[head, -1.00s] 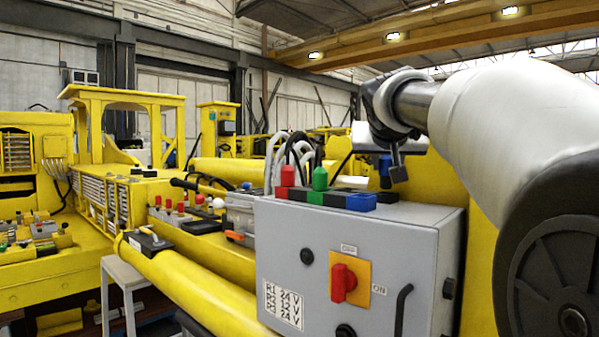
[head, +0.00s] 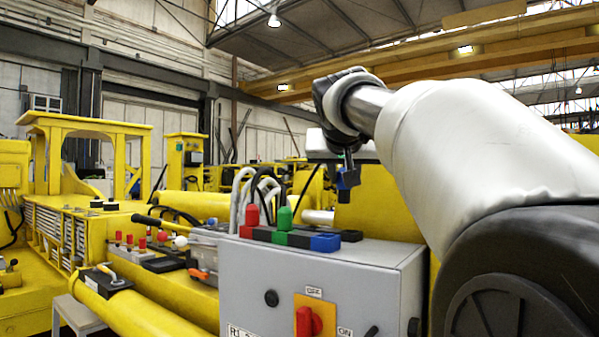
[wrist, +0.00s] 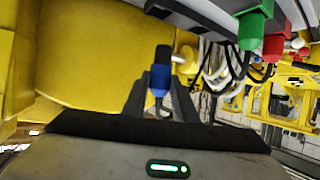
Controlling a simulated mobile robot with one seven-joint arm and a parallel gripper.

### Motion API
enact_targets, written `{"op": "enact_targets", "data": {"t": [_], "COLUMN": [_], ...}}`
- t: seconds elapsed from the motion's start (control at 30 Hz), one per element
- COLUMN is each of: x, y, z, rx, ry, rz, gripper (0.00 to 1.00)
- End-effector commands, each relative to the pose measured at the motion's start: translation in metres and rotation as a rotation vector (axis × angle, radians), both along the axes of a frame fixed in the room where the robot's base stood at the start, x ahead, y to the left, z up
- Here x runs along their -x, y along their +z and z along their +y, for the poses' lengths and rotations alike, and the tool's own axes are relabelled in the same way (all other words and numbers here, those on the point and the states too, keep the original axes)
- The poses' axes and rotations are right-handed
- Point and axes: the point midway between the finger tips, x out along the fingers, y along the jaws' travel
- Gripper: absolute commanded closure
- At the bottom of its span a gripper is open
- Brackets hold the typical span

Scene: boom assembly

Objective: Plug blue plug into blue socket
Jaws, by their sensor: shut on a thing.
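The blue plug (head: 348,178) is held in my gripper (head: 346,163), above and slightly right of the blue socket (head: 325,242) in the head view, clearly apart from it. In the wrist view the blue plug (wrist: 160,78), with a dark end, sits between the two dark fingers of my gripper (wrist: 162,100), which is shut on it. The blue socket is the right end block of a row on top of the grey control box (head: 330,275). I cannot make out the blue socket in the wrist view.
A red plug (head: 252,217) and a green plug (head: 285,219) stand upright in the row, with white and black cables behind. The box front has a red rotary switch (head: 308,322). Yellow machinery surrounds the box. The air above the blue socket looks clear.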

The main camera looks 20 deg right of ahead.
Motion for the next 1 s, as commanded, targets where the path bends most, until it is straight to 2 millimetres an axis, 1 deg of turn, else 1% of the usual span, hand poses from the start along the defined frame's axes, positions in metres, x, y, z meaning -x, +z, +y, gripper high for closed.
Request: {"op": "enact_targets", "data": {"t": [0.03,0.1,0.2,0.3,0.4,0.57,1.0], "x": [0.012,0.023,0.037,0.044,0.046,0.046,0.046], "y": [-0.007,-0.014,-0.021,-0.025,-0.028,-0.034,-0.063], "z": [0.012,0.028,0.046,0.056,0.06,0.06,0.059], "rx": [-0.001,0.002,0.013,0.022,0.025,0.024,0.024], "ry": [0.003,0.003,0.002,0.002,0.002,0.001,0.001], "rz": [-0.001,0.0,-0.003,-0.005,-0.007,-0.007,-0.007], "gripper": [0.97,0.97,0.97,0.97,0.97,0.97,0.97]}}
